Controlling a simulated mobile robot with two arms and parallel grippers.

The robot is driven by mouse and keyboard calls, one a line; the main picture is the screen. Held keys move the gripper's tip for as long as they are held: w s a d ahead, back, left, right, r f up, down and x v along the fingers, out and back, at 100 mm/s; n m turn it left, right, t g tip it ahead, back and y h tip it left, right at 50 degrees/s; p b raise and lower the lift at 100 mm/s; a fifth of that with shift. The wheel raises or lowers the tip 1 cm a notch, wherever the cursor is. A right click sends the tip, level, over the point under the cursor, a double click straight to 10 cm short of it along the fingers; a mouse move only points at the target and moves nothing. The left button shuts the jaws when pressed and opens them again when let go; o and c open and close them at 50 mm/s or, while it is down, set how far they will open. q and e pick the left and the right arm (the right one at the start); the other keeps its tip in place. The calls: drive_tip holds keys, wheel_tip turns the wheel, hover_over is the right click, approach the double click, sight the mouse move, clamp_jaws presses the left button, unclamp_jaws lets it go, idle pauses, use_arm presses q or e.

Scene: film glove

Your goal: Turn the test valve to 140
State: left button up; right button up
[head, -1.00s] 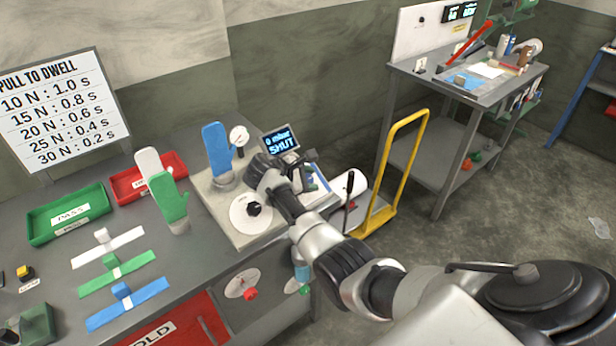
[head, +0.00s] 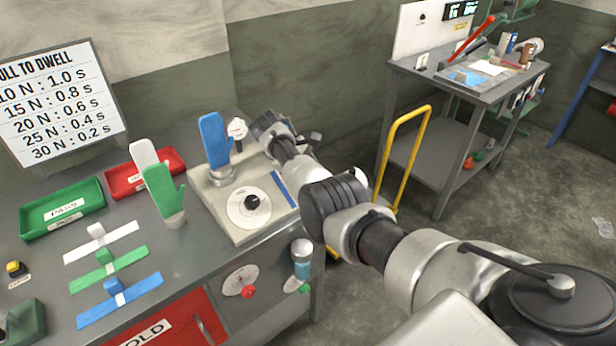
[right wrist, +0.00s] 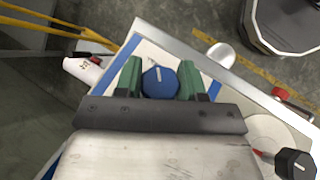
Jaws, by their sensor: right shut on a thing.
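In the right wrist view a round blue knob (right wrist: 160,81) with a white pointer line sits between the two green fingers of my right gripper (right wrist: 159,72). The fingers are shut on its sides. The pointer line runs nearly up and down in that view. In the head view my right arm reaches over the grey tester (head: 225,225) to its back right; the arm hides the blue knob and the display there. A black knob (head: 252,202) on a white dial sits on the tester's front. My left gripper is not in view.
A blue glove (head: 215,140) stands on the tester beside a small gauge (head: 237,128). A green glove (head: 163,191), red tray (head: 125,183) and green tray (head: 50,222) are to the left. A yellow-handled trolley (head: 396,150) stands to the right.

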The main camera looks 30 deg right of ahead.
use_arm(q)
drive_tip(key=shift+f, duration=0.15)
use_arm(e)
drive_tip(key=shift+f, duration=0.1)
drive_tip(key=o, duration=0.9)
drive_tip(key=shift+r, duration=0.2)
